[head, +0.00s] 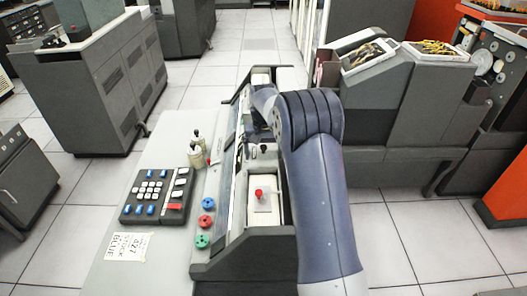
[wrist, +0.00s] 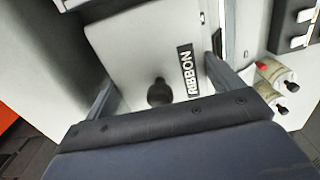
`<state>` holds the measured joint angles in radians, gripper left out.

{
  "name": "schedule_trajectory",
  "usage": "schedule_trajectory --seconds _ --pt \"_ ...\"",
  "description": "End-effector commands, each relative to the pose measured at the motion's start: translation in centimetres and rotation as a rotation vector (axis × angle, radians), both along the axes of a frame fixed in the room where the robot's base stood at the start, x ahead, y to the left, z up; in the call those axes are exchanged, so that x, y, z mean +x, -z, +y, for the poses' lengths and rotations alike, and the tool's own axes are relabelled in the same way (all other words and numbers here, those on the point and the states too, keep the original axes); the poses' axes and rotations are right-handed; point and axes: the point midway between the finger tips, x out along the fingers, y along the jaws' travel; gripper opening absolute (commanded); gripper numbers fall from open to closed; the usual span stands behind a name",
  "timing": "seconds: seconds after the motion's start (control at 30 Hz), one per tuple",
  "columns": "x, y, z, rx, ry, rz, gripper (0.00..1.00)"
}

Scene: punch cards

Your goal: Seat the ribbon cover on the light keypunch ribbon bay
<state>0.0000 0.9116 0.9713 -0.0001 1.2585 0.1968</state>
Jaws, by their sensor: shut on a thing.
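The ribbon cover (wrist: 140,45) is a light grey plate with a dark round knob (wrist: 158,92) and a black "RIBBON" label (wrist: 189,70). My gripper (wrist: 164,84) is shut on it, one finger at each side edge. In the head view my gripper (head: 262,112) is over the far part of the keypunch (head: 250,245), mostly behind my own arm. I cannot tell the cover from the machine's pale parts there. The ribbon bay is not clearly seen, and whether the cover touches it cannot be told.
A pale panel with a red knob (head: 259,193) lies in the near part of the keypunch. The desk (head: 130,210) holds a keypad (head: 158,196), two small bottles (head: 196,150), coloured knobs (head: 207,221) and a paper note (head: 128,246). A grey card machine (head: 400,100) stands to the right.

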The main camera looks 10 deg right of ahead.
Motion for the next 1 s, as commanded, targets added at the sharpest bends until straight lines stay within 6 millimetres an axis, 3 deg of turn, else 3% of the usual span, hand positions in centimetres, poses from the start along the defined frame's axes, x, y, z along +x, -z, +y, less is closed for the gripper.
schedule_trajectory --seconds 1.0 --pt "0.0 1.4 0.0 0.0 0.0 0.0 0.62"
